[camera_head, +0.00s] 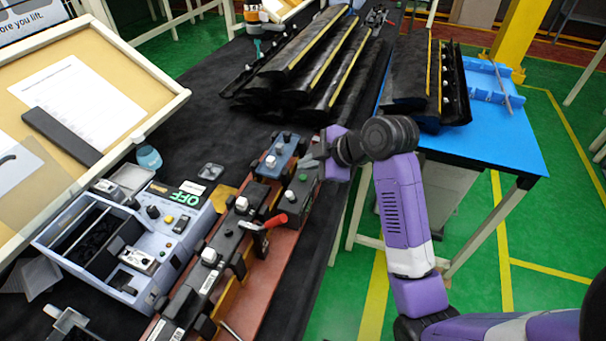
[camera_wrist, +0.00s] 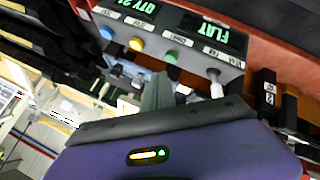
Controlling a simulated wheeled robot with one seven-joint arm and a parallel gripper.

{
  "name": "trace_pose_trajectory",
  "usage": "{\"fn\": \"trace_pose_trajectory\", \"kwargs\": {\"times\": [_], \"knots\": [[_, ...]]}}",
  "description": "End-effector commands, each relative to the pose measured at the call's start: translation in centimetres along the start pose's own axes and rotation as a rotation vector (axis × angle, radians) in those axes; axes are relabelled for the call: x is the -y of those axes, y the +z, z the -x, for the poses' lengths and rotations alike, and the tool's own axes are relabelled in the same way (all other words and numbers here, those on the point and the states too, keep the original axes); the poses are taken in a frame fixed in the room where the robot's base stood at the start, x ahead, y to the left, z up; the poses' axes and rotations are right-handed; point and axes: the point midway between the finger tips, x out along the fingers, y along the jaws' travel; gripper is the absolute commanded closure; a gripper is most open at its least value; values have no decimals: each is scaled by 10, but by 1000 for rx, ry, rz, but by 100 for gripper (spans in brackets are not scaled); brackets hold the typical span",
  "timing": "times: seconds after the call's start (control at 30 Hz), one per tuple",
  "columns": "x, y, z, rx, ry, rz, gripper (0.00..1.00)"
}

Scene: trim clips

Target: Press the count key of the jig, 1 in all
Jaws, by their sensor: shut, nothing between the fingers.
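The jig (camera_head: 262,250) is a long reddish base with dark boxes and white knobs on it. Its control box shows in the wrist view (camera_wrist: 228,65) with green displays reading "FLAT" and what looks like "QTY 21". A row of keys there is blue, yellow and green, with a grey switch at the end. The green key (camera_wrist: 171,57) has a label that looks like "COUNT"; it also shows in the head view (camera_head: 303,177). My gripper (camera_wrist: 160,84) is shut and empty, its fingertips close beside the green key. I cannot tell whether they touch it.
A grey-blue box with an "OFF" display (camera_head: 165,215) stands left of the jig. Dark trim strips (camera_head: 310,60) lie behind. A blue table (camera_head: 490,135) stands at right.

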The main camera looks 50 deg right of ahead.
Motion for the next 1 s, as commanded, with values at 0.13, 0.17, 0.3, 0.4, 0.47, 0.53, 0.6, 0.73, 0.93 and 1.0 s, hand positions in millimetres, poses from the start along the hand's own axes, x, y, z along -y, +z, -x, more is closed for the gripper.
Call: {"fn": "trace_pose_trajectory", "kwargs": {"times": [0.13, 0.17, 0.3, 0.4, 0.47, 0.53, 0.6, 0.73, 0.93, 1.0], "knots": [[-9, -9, 13, 0, 0, 1, 100], [-11, -11, 14, 0, 0, 1, 100], [-17, -18, 23, -1, 0, 1, 100], [-21, -22, 29, -1, 0, 1, 100], [-23, -23, 31, -1, 0, 1, 100], [-23, -23, 32, 0, 0, 1, 100], [-22, -23, 31, 0, 0, 0, 100], [-22, -22, 30, 0, 0, 0, 100], [-22, -22, 30, 0, 0, 0, 100], [-22, -22, 30, 0, 0, 0, 100]]}}
